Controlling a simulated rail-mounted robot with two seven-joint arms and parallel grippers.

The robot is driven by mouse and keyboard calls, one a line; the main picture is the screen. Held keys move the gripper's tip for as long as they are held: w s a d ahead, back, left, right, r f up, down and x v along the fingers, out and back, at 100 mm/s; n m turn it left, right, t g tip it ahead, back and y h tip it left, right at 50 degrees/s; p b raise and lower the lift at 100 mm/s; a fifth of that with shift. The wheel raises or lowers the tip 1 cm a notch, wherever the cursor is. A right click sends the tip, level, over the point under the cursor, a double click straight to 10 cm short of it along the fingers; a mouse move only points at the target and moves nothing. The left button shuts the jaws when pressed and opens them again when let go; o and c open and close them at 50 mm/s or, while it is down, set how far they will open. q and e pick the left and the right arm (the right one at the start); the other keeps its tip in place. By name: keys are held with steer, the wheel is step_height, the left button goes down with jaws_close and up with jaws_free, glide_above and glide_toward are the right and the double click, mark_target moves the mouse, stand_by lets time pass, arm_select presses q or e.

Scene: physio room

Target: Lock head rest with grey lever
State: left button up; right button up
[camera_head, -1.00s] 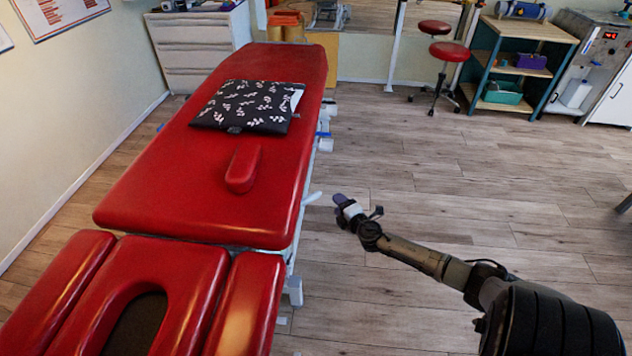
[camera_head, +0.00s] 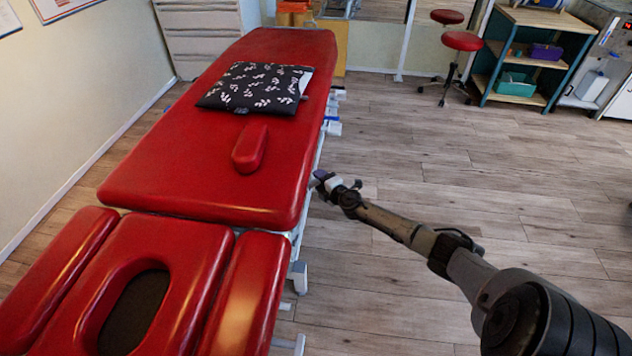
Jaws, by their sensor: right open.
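The red padded head rest (camera_head: 165,250) with its oval face hole lies at the near end of the red treatment table (camera_head: 180,165). It looks about level with the main cushion. My right gripper (camera_head: 320,180) is open at the right edge of the table, beside the main cushion. Its fingertips are close to the table's side, where the light grey lever stuck out in the earlier view. The lever cannot be made out now; the gripper seems to cover it. Whether they touch cannot be told. My left gripper is not in view.
A dark patterned pillow (camera_head: 256,88) and a small red pad (camera_head: 249,148) lie on the table. The wooden floor (camera_head: 480,210) to the right is clear. A red stool (camera_head: 461,42) and a shelf (camera_head: 533,60) stand at the back right.

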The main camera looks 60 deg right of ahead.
steer(key=shift+b+x, duration=0.55)
steer(key=shift+x, duration=0.85)
steer(key=shift+f, duration=0.1)
steer(key=shift+a, duration=0.1)
jaws_close()
